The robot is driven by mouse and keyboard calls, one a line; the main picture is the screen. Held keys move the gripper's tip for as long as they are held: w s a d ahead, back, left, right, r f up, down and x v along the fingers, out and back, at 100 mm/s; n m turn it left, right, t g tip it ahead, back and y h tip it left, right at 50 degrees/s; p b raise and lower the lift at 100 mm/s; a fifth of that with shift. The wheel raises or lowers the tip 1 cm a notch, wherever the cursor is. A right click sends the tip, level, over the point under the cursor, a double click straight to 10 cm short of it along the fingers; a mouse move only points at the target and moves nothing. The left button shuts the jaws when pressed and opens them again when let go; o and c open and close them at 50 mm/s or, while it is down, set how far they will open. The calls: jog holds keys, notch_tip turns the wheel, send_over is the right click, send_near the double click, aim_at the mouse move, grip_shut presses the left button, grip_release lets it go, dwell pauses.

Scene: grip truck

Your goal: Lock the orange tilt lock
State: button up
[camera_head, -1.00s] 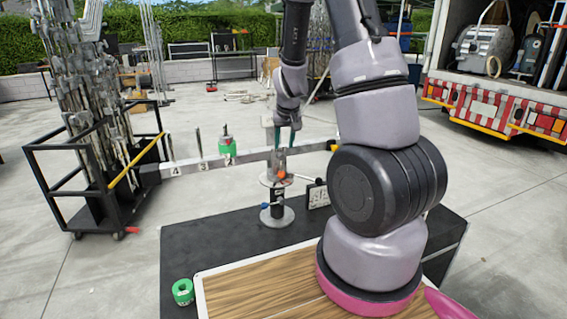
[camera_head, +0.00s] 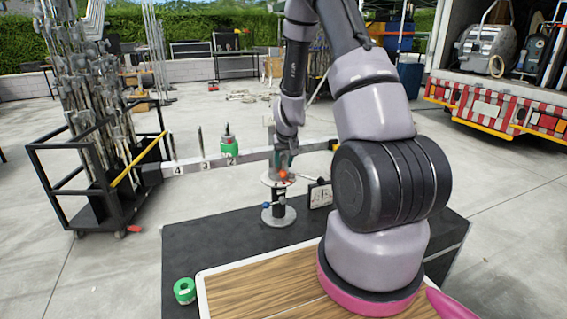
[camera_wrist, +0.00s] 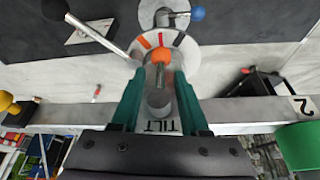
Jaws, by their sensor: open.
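The orange tilt lock knob (camera_wrist: 161,55) sits on a short metal lever above a round dial plate (camera_wrist: 190,48) with orange, red and dark marks. It also shows in the head view (camera_head: 283,175) on the stand under the numbered beam (camera_head: 205,166). My gripper (camera_wrist: 157,108) is open, its green fingers on either side of the lever's near end, with the knob just beyond the fingertips. Contact cannot be told. In the head view my gripper (camera_head: 283,158) hangs over the stand, partly hidden. A TILT label (camera_wrist: 160,127) shows between the fingers.
A long rod with a black ball (camera_wrist: 55,9) reaches toward the dial. A blue knob (camera_wrist: 197,13) sits beyond it. A green weight (camera_head: 229,146) is on the beam; a green ring (camera_head: 184,290) lies on the black table (camera_head: 190,250). A black cart (camera_head: 95,190) stands left.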

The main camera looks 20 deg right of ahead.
grip_shut()
jog(key=shift+a, duration=0.1)
dwell(1.2)
